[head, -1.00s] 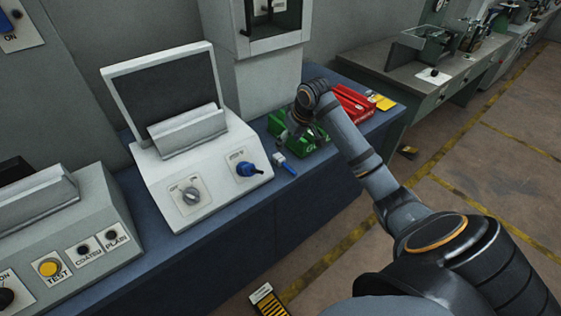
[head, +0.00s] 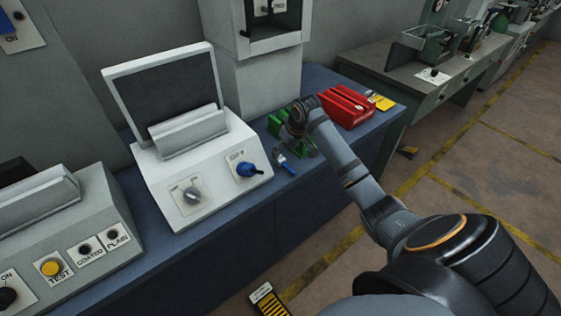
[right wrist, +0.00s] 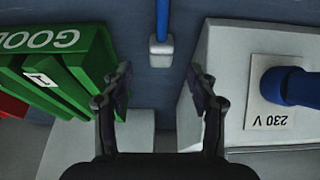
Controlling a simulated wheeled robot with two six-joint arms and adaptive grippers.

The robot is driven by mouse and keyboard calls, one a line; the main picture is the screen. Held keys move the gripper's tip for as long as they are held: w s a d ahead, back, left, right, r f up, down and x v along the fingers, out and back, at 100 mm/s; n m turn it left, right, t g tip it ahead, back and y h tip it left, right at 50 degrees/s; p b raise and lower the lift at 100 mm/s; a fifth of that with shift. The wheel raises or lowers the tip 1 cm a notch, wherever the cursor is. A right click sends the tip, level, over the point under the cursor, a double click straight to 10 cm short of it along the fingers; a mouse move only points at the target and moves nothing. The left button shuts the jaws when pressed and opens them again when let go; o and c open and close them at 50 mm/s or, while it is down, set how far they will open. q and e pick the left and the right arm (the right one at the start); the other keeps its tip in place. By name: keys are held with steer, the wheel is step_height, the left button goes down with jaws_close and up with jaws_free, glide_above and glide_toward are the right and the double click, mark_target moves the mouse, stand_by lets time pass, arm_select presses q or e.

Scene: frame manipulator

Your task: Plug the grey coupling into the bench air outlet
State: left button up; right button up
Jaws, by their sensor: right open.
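My right gripper (right wrist: 161,88) is open and empty in the right wrist view, with a finger on each side of the picture's middle. In the head view my right gripper (head: 299,146) is over the blue bench, partly hidden by its own wrist. Beyond the fingertips, between them in the wrist view, is a light grey block (right wrist: 161,53) on a blue rod or hose. It also shows in the head view (head: 281,158), lying on the bench. I cannot tell whether it is the grey coupling. I cannot make out an air outlet. My left gripper is not in view.
A green bin marked GOOD (right wrist: 55,70) is left of the gripper in the wrist view. A light grey machine with a blue plug (head: 248,169) marked 230 V is close on the other side. A red bin (head: 347,105) and yellow item (head: 382,102) lie farther right.

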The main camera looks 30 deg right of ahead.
mark_target(280, 158)
steer(key=x, duration=0.5)
steer(key=shift+s+p, duration=0.2)
steer(key=shift+p, duration=0.15)
steer(key=c, duration=1.1)
steer(key=shift+r, duration=0.1)
steer(key=shift+c, duration=0.2)
